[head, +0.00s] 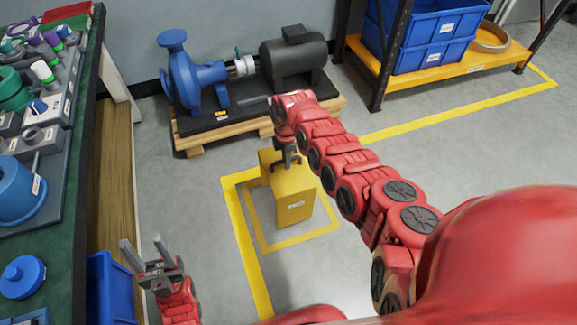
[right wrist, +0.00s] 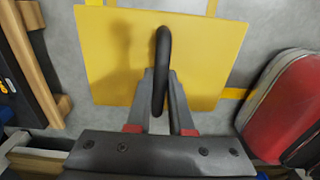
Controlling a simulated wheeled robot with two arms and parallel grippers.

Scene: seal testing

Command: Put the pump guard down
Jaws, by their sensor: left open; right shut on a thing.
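The pump guard (head: 294,201) is a yellow box-like cover with a black handle on top. It is at the yellow taped square on the floor, in the middle of the head view. My right gripper (head: 287,160) is shut on its handle from above. In the right wrist view the yellow top (right wrist: 110,60) and the black loop handle (right wrist: 162,60) show, with the handle between the fingers (right wrist: 160,105). I cannot tell whether the guard's base touches the floor. My left gripper (head: 154,252) is open and empty at the lower left, away from the guard.
A blue pump (head: 190,80) and dark motor (head: 293,62) stand on a pallet behind the guard. A green-topped bench (head: 75,165) with parts runs along the left. A rack (head: 440,68) with blue bins stands at the back right. The floor right of the tape is clear.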

